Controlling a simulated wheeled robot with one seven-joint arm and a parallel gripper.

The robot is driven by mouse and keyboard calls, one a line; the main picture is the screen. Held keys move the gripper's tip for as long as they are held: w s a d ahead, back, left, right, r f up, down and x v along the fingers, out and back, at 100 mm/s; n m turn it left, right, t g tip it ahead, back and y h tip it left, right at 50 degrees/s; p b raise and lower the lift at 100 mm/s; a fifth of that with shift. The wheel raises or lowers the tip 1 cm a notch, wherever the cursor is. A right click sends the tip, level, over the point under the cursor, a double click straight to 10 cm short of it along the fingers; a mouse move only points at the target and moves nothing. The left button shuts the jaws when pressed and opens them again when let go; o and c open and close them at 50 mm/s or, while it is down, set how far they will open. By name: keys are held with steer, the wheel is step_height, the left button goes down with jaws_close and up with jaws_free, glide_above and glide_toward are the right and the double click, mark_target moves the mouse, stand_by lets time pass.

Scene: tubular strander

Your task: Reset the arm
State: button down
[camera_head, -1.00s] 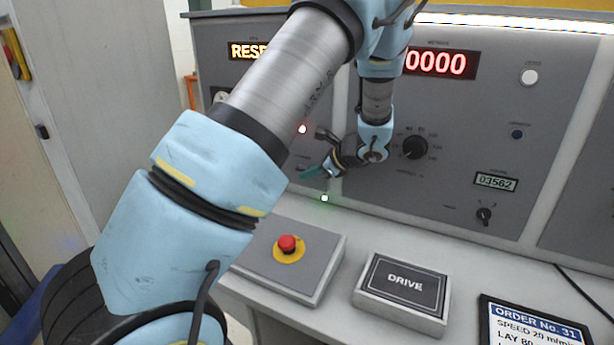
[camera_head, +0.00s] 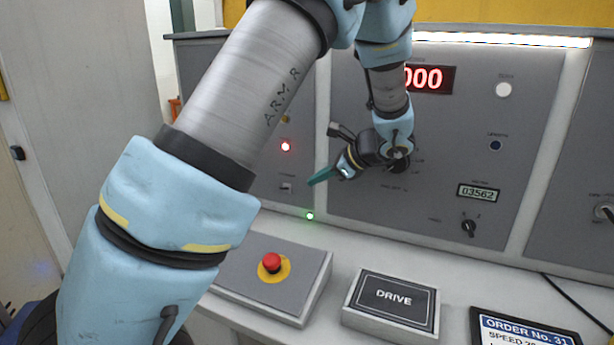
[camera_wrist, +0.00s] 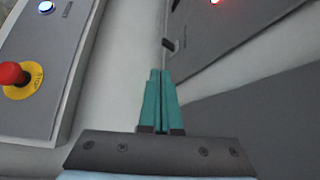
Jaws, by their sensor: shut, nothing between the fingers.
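My gripper (camera_head: 322,177) has teal fingers and is in front of the grey control panel (camera_head: 420,150), pointing left and slightly down. In the wrist view the fingers (camera_wrist: 161,74) lie together, shut and empty. Beyond them are the light bench top and, to the right, the grey panel face with a small switch (camera_wrist: 170,44) and a red lamp. In the head view my arm crosses the left half of the picture and hides part of the panel, including the left display. The fingers seem apart from the panel, though the gap is hard to judge.
A red stop button (camera_head: 271,262) on a yellow disc sits on a console box (camera_head: 235,270). A DRIVE box (camera_head: 393,303) and an order screen (camera_head: 520,330) are on the bench. Knobs, a red display (camera_head: 428,79) and a 03562 counter (camera_head: 479,192) are on the panel.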

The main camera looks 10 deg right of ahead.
steer(key=s+a+f+n+g, duration=0.1)
steer(key=a+n+g, duration=0.1)
steer(key=a, duration=0.3)
steer(key=s+a+f+n+g+h, duration=0.1)
steer(key=s+a+n, duration=0.1)
steer(key=a+n, duration=0.2)
steer(key=s+a+f+n+g+h, duration=0.1)
steer(key=s+a+n+g, duration=0.1)
steer(key=a, duration=0.4)
steer(key=shift+s+n+g, duration=0.25)
steer(key=shift+n+g, duration=0.05)
steer(key=shift+n, duration=0.1)
steer(key=s+a+n+h, duration=0.5)
steer(key=s+a+n, duration=0.5)
steer(key=n, duration=0.4)
steer(key=shift+f+g, duration=0.15)
steer(key=shift+g, duration=0.15)
